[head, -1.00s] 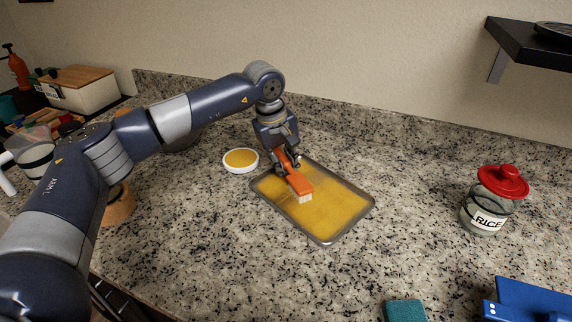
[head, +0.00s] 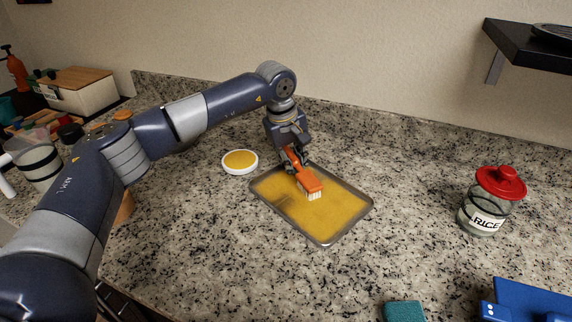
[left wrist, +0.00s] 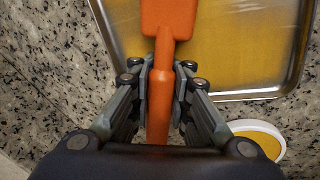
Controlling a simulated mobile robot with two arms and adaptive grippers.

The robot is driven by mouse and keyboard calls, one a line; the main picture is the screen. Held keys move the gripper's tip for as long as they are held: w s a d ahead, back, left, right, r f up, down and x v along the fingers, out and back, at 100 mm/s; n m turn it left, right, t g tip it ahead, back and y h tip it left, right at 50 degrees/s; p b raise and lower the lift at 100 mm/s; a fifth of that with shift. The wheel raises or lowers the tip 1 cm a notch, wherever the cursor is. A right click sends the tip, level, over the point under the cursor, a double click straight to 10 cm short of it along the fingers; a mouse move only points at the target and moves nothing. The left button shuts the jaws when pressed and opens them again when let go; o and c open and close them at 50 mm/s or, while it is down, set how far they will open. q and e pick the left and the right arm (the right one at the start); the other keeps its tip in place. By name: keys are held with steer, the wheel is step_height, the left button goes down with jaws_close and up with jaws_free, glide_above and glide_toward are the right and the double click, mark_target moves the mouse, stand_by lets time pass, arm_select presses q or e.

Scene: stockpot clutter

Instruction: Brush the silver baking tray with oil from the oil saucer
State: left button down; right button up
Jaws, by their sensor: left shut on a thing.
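The silver baking tray (head: 330,235) lies flat on the counter, its bottom covered with yellow oil. It also shows in the left wrist view (left wrist: 258,93). My left gripper (head: 294,160) is shut on the handle of an orange brush (head: 308,181). In the left wrist view the handle (left wrist: 160,95) runs between the fingers (left wrist: 162,80). The brush's pale bristles point down over the middle of the tray; I cannot tell if they touch it. The white oil saucer (head: 240,172), with yellow oil in it, stands left of the tray and shows in the left wrist view (left wrist: 282,135). My right gripper is out of view.
A rice jar (head: 484,213) with a red lid stands at the right. A teal block (head: 404,311) and a blue object (head: 530,303) lie at the front right. A wooden-lidded box (head: 78,90) and clutter fill the left. The counter between tray and jar is clear.

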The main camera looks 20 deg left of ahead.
mark_target(314, 165)
arm_select(q)
steer(key=shift+w+d, duration=0.5)
steer(key=shift+w, duration=0.15)
steer(key=shift+w+d+p, duration=0.35)
steer(key=shift+w+d, duration=1.05)
steer(key=shift+w, duration=0.2)
steer(key=shift+w+d+p, duration=0.2)
steer(key=shift+w+d, duration=0.5)
steer(key=shift+w, duration=0.2)
steer(key=shift+w+d+p, duration=0.15)
steer(key=shift+w+d, duration=0.55)
steer(key=shift+w, duration=0.15)
steer(key=shift+s+a, duration=0.1)
steer(key=s+a, duration=0.2)
steer(key=shift+s+a, duration=0.15)
steer(key=shift+s, duration=0.15)
steer(key=shift+s+a, duration=0.2)
steer(key=shift+s, duration=0.15)
